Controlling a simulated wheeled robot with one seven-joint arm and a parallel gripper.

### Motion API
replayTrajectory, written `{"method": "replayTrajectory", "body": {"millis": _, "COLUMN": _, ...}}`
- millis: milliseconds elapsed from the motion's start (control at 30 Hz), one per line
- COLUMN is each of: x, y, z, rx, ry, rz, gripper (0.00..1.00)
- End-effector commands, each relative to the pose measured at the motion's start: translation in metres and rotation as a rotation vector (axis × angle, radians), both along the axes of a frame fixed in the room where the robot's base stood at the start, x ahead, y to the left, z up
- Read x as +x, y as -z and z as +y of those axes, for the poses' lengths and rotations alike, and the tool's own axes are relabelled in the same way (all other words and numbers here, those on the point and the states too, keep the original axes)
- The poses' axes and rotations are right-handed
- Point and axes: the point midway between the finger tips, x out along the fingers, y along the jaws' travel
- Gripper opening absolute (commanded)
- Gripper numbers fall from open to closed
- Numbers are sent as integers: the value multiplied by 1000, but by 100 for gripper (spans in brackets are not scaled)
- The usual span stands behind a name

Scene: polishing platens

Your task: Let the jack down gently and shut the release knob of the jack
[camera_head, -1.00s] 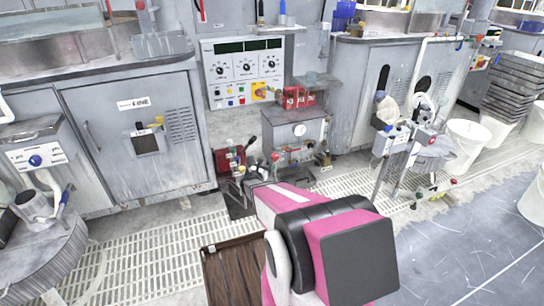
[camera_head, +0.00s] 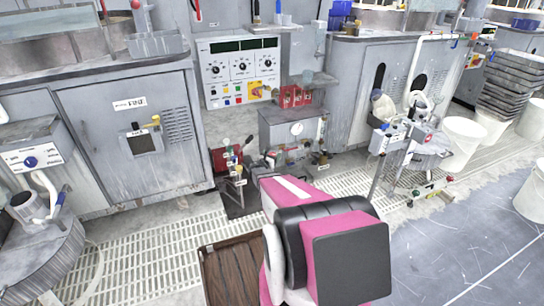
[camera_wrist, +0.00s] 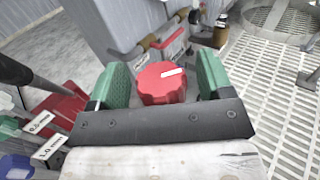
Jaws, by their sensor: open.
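In the wrist view a ribbed red knob (camera_wrist: 162,84) with a white mark sits between the two green fingers of my gripper (camera_wrist: 162,74). The fingers are apart, one on each side of the knob, with a narrow gap showing at least on the right. I cannot tell from the picture alone that this is the jack's release knob. Red metalwork (camera_wrist: 68,108) with a dark bar lies left of the fingers. In the head view a red unit with a dark lever (camera_head: 228,158) stands on the floor by the cabinet.
Small tags (camera_wrist: 48,146) stand close at the wrist view's left. A grey box with a gauge (camera_head: 292,128) stands behind the arm's end. White floor grating (camera_head: 140,255) and a brown slatted board (camera_head: 222,272) lie in front. White bins (camera_head: 463,142) stand at the right.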

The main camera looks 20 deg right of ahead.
Motion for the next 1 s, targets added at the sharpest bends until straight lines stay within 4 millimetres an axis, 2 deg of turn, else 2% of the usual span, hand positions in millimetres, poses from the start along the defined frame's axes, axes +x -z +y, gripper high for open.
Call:
{"method": "replayTrajectory", "body": {"millis": 33, "x": 0, "y": 0, "z": 0, "rx": 0, "ry": 0, "rz": 0, "gripper": 73}}
{"method": "replayTrajectory", "body": {"millis": 67, "x": 0, "y": 0, "z": 0, "rx": 0, "ry": 0, "rz": 0, "gripper": 67}}
{"method": "replayTrajectory", "body": {"millis": 100, "x": 0, "y": 0, "z": 0, "rx": 0, "ry": 0, "rz": 0, "gripper": 54}}
{"method": "replayTrajectory", "body": {"millis": 200, "x": 0, "y": 0, "z": 0, "rx": 0, "ry": 0, "rz": 0, "gripper": 24}}
{"method": "replayTrajectory", "body": {"millis": 633, "x": 1, "y": 1, "z": 1, "rx": 1, "ry": 64, "rz": -1, "gripper": 24}}
{"method": "replayTrajectory", "body": {"millis": 1000, "x": 5, "y": 1, "z": 2, "rx": 1, "ry": 348, "rz": -2, "gripper": 24}}
